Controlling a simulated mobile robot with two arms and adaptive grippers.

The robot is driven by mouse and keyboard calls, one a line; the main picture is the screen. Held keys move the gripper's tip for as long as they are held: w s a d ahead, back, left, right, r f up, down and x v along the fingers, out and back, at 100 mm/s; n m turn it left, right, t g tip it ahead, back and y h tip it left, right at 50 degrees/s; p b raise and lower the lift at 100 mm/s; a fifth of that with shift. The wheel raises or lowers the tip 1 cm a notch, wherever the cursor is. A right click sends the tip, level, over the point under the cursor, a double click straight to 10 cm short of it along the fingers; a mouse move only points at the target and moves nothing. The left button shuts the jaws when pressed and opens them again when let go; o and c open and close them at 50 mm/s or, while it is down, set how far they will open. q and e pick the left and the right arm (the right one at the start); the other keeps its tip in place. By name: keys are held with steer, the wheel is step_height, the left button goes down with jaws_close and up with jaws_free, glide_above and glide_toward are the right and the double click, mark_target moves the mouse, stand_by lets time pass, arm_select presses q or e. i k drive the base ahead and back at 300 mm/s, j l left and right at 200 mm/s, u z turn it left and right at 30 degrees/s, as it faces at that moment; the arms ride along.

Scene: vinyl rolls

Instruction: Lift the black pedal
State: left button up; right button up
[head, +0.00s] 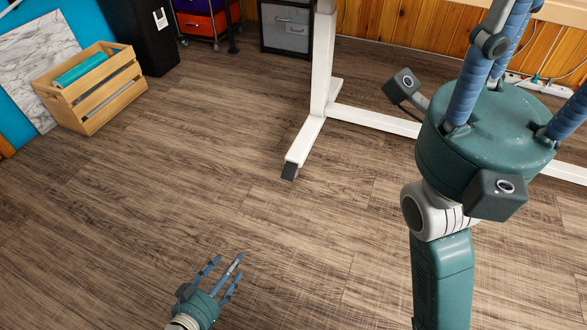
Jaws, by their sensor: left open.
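I cannot make out a black pedal in the head view. My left gripper (230,266) is low at the bottom, left of centre. Its blue-wrapped fingers are spread and empty, with bare floor showing behind them. My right gripper (488,135) is large and close at the right. Its teal palm and blue-wrapped fingers point up, and the fingertips are cut off by the frame, so its opening is hidden.
A white table frame (318,90) with a dark-capped foot stands at centre. Drawer units (287,28) stand at the back. The wooden floor (200,190) between is clear.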

mark_target(290, 170)
steer(key=i+l, duration=0.25)
steer(key=i, duration=0.25)
steer(key=i+l, duration=0.3)
steer(key=i, duration=0.2)
